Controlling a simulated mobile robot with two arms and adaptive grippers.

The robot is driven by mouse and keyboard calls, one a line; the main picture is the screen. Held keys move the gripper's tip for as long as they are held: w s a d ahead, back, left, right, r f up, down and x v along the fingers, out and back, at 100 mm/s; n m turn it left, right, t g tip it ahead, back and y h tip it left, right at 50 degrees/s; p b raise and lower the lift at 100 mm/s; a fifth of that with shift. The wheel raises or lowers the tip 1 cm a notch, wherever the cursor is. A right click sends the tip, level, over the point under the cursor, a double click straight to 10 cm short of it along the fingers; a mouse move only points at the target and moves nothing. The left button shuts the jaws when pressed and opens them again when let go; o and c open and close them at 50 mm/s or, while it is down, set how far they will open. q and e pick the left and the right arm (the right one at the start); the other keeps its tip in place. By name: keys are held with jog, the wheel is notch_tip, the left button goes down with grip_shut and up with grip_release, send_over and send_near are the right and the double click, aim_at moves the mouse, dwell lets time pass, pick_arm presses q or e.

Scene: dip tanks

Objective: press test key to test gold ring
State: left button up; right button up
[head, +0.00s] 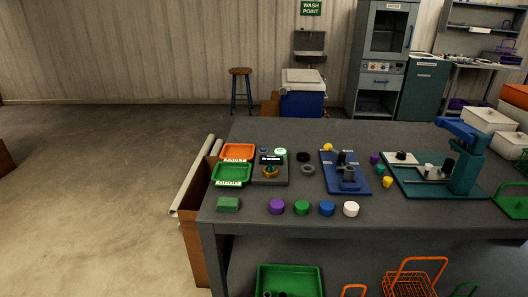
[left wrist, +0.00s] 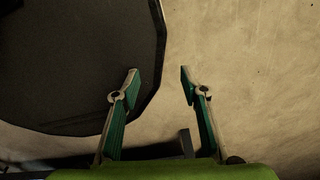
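A grey tester box (head: 282,181) with a small dark display (head: 270,159) stands on the table, right of the trays. A gold ring-like piece (head: 270,172) sits on its top, below the display. No key can be made out clearly at this size. My left gripper (left wrist: 159,78) shows only in the left wrist view. Its two green-sided fingers are wide apart with nothing between them, above bare floor and a dark rounded shape. Neither gripper shows in the head view, and my right gripper is not seen.
An orange tray (head: 238,152) and a green tray (head: 232,172) lie left of the tester. Purple (head: 276,206), green (head: 301,207), blue (head: 326,208) and white (head: 351,209) round pieces line the front edge. A blue fixture (head: 345,180) stands to the right.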

pick_arm(q)
grip_shut()
dwell(1.4)
